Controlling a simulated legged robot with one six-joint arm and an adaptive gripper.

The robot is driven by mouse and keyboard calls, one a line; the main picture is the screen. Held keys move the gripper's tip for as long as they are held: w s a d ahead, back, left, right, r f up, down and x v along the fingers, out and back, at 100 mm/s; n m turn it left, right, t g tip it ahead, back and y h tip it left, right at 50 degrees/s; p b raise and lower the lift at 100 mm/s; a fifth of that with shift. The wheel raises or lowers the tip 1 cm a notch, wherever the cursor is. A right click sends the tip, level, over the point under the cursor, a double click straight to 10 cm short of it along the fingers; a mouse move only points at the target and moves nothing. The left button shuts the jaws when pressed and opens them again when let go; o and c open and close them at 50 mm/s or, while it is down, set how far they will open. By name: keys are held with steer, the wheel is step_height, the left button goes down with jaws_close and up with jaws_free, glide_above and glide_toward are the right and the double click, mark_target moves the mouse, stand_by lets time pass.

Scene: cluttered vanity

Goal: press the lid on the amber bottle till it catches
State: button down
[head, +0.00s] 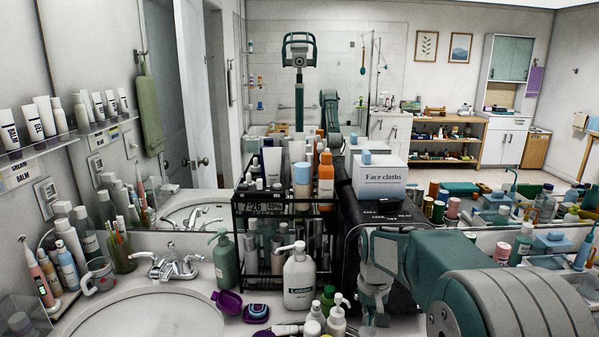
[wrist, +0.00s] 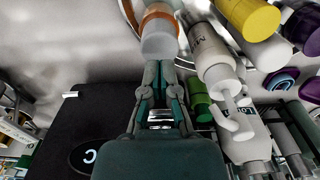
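In the wrist view a short bottle with an amber-orange band (wrist: 160,12) stands just beyond my fingertips. Its whitish, round lid (wrist: 158,42) is on the side nearer to me. Whether the lid is seated or only resting cannot be told. My gripper (wrist: 160,66) has its two fingers drawn close together, with nothing seen between the tips. The tips point at the lid; contact is unclear. In the head view my gripper (head: 373,318) hangs low at the counter's front, right of the small bottles. I cannot make out the amber bottle there.
A white lotion pump bottle (head: 300,278) stands left of my gripper; its pump (wrist: 236,122) is close in the wrist view. A white bottle (wrist: 212,58) and a yellow-capped one (wrist: 250,14) crowd the right. A black box (head: 350,222) and wire rack (head: 238,225) stand behind.

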steer(key=shift+f, duration=1.3)
stand_by(0.6)
steer(key=shift+r, duration=0.1)
steer(key=shift+r, duration=3.4)
steer(key=shift+r, duration=0.1)
